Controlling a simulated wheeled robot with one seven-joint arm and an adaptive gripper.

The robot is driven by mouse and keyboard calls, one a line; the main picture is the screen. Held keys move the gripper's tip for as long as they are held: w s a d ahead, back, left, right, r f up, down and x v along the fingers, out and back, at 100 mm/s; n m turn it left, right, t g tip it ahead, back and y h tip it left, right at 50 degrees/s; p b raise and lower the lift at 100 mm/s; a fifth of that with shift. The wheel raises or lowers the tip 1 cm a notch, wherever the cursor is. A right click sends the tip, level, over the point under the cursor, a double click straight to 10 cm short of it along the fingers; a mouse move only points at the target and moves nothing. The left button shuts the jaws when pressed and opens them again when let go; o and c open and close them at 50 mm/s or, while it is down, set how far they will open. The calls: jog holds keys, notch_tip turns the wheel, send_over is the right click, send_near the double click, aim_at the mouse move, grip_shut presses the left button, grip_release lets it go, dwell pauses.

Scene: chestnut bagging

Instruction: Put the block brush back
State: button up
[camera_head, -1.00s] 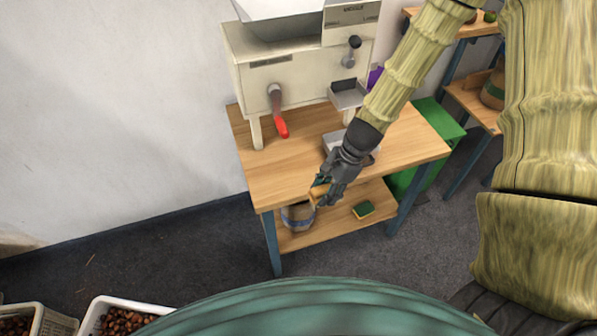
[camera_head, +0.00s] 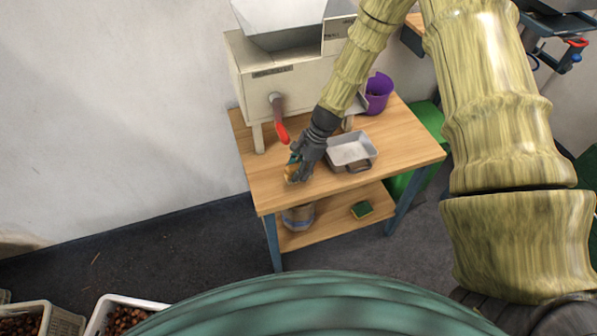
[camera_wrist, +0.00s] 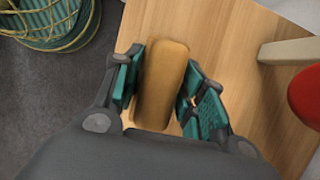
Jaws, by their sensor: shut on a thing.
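The block brush (camera_head: 291,174) is a tan block, small in the head view and partly hidden by my fingers. It shows larger in the wrist view (camera_wrist: 163,82), lengthwise between the two teal finger pads. My gripper (camera_head: 297,166) is shut on it. The gripper is over the left front part of the wooden table's top (camera_head: 268,192), left of the metal tray. I cannot tell whether the brush touches the tabletop. Its bristles do not show.
A cream machine (camera_head: 300,75) with a red-handled crank (camera_head: 281,134) stands behind my gripper. A grey metal tray (camera_head: 352,140) and purple cup (camera_head: 379,88) are to the right. The lower shelf holds a sack (camera_head: 298,217) and a green-yellow sponge (camera_head: 362,209).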

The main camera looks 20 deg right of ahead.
jog(key=shift+f+p, duration=0.45)
jog(key=shift+f, duration=0.9)
jog(key=shift+f, duration=0.15)
jog(key=o, duration=1.1)
jog(key=shift+c, duration=0.2)
jog(key=shift+d+r, duration=0.1)
jog(key=shift+r, duration=0.15)
jog(key=shift+b+v, duration=1.45)
jog(key=shift+v, duration=4.45)
